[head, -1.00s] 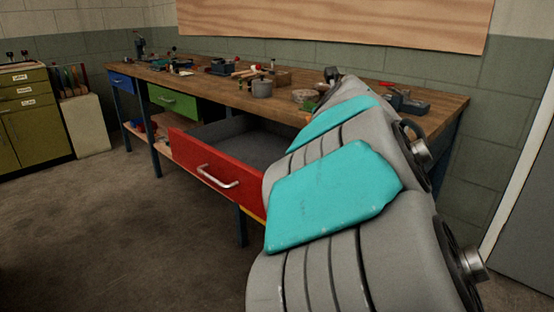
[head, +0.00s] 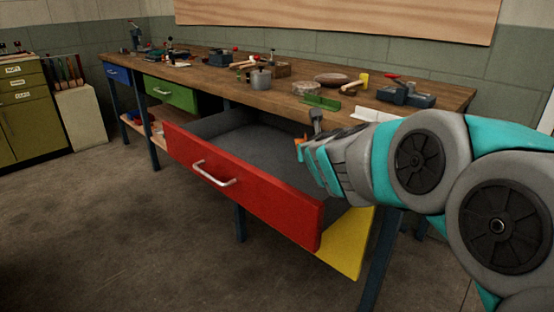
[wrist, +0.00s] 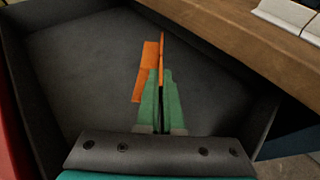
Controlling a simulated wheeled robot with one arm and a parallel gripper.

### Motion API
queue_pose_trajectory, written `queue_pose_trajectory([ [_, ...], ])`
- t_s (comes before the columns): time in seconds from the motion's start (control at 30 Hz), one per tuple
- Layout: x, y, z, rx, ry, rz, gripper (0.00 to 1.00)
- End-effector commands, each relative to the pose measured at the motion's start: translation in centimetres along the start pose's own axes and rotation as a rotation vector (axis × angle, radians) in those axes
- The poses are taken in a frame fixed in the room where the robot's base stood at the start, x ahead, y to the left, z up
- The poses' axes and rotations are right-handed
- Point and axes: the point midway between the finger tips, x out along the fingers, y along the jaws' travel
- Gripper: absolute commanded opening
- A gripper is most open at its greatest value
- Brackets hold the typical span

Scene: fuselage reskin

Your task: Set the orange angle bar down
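The orange angle bar (wrist: 149,68) is in the wrist view, with one thin upright flange between my green fingers and a flat flange to the left. My gripper (wrist: 161,82) is shut on it. Bar and gripper are over the grey inside of the open red drawer (wrist: 80,55). Whether the bar touches the drawer floor I cannot tell. In the head view only a small orange bit of the bar (head: 299,148) shows beside my gripper, above the drawer's right part. The red drawer front (head: 240,185) is pulled out from the bench.
The wooden workbench (head: 215,80) has a green angle piece (head: 322,102), a white piece (head: 372,114), a pot (head: 260,79) and a vise-like tool (head: 405,94) on top. The drawer's left part is empty.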

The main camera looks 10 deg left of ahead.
Motion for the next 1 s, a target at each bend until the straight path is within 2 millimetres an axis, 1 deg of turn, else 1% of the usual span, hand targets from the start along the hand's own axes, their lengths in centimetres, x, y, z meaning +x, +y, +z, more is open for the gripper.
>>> queue_pose_trajectory([
  [0.03,0.0,0.3,-0.2,0.001,0.002,0.005,0.0],
  [0.17,0.7,0.4,-0.6,-0.002,0.002,0.005,0.0],
  [0.27,2.2,0.3,-0.9,-0.002,0.005,0.003,0.0],
  [0.5,6.6,0.3,-1.2,-0.002,0.003,0.001,0.0],
  [0.7,10.0,0.3,-1.5,-0.002,0.004,0.002,0.0],
  [0.83,11.4,0.3,-1.4,-0.001,0.001,0.003,0.0],
  [1.0,12.2,0.3,-1.6,-0.001,0.003,0.004,0.0],
])
